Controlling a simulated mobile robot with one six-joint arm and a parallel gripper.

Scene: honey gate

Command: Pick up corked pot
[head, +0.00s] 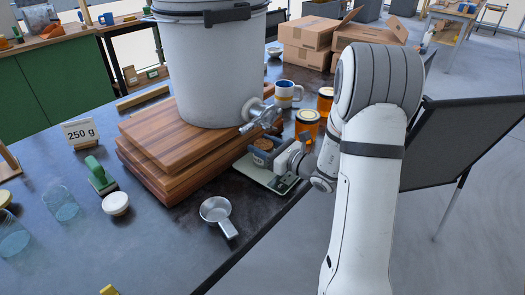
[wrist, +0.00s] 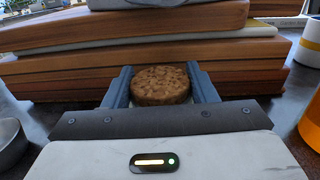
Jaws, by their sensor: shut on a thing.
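The corked pot (head: 262,146) is small, with a round brown cork top. It is at the front right of the stacked wooden boards, over a pale flat scale-like plate (head: 252,174). In the wrist view its cork (wrist: 160,84) fills the space between my two blue-grey fingers. My gripper (head: 266,153) is shut on the pot, one finger on each side. The pot's body is mostly hidden by the gripper and the cork. I cannot tell whether its base touches the plate.
A large white bucket (head: 212,75) with a metal tap (head: 262,118) stands on the wooden boards (head: 165,150), its tap close above the pot. Amber jars (head: 307,124) and a mug (head: 287,94) stand behind my gripper. A metal scoop (head: 216,211) lies in front.

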